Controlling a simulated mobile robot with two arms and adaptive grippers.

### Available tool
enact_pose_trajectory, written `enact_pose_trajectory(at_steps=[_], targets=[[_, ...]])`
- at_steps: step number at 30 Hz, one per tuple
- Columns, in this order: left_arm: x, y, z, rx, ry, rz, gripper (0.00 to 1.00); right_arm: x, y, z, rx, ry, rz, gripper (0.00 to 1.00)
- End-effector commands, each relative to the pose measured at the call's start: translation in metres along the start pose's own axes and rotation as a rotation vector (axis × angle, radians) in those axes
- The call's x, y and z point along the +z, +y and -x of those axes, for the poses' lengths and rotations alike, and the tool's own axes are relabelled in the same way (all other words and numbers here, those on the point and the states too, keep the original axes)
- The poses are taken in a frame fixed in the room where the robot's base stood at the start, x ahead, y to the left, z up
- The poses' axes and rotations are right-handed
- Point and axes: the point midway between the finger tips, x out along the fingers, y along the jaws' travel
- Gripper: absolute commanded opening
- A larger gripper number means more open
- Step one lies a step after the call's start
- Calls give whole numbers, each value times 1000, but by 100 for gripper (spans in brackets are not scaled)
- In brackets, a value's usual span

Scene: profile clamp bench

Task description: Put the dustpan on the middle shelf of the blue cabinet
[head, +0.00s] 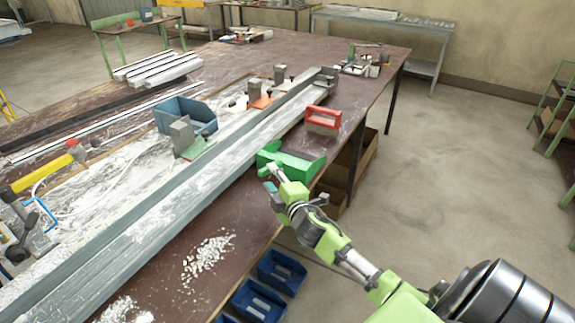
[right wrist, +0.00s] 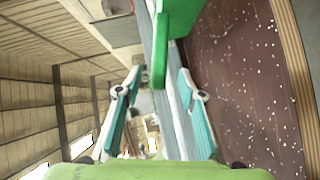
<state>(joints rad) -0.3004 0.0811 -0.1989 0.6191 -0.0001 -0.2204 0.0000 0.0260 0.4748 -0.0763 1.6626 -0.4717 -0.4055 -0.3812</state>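A green dustpan-like object (head: 290,162) lies on the brown bench near its front edge, beside the long grey profile. Its green handle (right wrist: 160,50) shows at the top of the right wrist view. My right gripper (head: 272,178) is at the near side of this green object. In the right wrist view, its teal fingers (right wrist: 160,80) are spread apart, and the handle's end appears in line with the gap between them. I cannot tell whether they touch it. My left gripper is not in view. No blue cabinet can be made out in the head view.
The long grey profile (head: 185,205) crosses the bench, with clamps along it. A red object (head: 323,118) stands beyond the green one. Pale chips (head: 208,258) lie on the near bench. Blue bins (head: 281,271) sit below the edge. The floor at right (head: 440,170) is clear.

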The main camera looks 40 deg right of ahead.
Motion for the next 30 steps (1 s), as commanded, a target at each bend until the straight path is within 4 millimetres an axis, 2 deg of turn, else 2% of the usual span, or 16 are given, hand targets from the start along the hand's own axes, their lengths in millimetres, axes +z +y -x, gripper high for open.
enact_pose_trajectory(at_steps=[5,15,24,26,28,29,30], targets=[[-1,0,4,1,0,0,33,1,2,-12,0,-1,-2,36],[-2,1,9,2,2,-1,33,4,2,-50,1,0,-2,36],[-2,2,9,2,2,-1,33,4,1,-53,0,0,-1,36],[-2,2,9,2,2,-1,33,4,1,-53,0,0,-1,23],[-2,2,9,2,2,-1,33,4,1,-53,0,0,-1,5],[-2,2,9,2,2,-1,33,4,1,-53,0,0,-1,0],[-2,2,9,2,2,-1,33,4,1,-53,0,0,-1,0]])
